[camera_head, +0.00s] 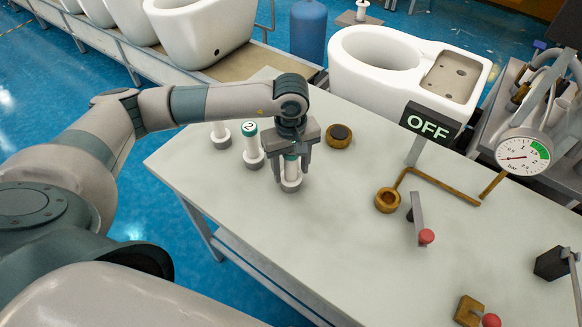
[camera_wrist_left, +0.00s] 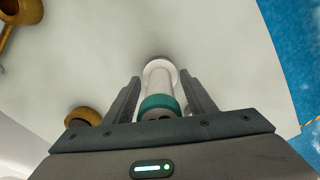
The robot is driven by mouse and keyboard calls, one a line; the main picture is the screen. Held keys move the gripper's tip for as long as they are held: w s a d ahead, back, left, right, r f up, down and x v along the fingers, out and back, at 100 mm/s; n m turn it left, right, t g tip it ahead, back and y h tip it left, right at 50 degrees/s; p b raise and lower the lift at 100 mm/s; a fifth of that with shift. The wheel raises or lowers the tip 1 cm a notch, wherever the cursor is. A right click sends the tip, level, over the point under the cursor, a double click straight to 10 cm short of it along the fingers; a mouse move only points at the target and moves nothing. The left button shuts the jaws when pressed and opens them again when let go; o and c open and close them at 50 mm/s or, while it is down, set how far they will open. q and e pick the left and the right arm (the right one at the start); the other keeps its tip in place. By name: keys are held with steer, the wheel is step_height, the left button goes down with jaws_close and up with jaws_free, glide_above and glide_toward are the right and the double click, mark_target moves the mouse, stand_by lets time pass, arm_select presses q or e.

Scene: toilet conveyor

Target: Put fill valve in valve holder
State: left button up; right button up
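A white fill valve (camera_head: 291,172) with a teal top stands upright on the table, its lower end at a grey base. It also shows in the left wrist view (camera_wrist_left: 160,85). My left gripper (camera_head: 291,165) points down over it, one finger on each side. In the left wrist view the fingers (camera_wrist_left: 160,95) stand apart, with narrow gaps beside the valve. A brass ring-shaped fitting (camera_head: 388,200), apparently the valve holder, sits to the right by a brass pipe; its opening looks empty. My right gripper is not in view.
Two similar white valves (camera_head: 252,146) (camera_head: 220,134) stand left of my gripper. A brass round piece with a dark centre (camera_head: 339,137) is close behind it. An OFF sign (camera_head: 430,124), pressure gauge (camera_head: 522,154) and red-knobbed lever (camera_head: 426,236) stand right. The front table (camera_head: 290,240) is clear.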

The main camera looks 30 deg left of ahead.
arm_select(q)
steer(key=shift+r, duration=0.1)
steer(key=shift+r+p, duration=0.1)
steer(key=shift+p, duration=0.2)
steer(key=shift+r+b, duration=0.15)
steer(key=shift+b, duration=0.15)
step_height(320, 180, up, 10)
steer(key=b, duration=0.4)
steer(key=shift+r, duration=0.8)
steer(key=shift+s+a, duration=0.1)
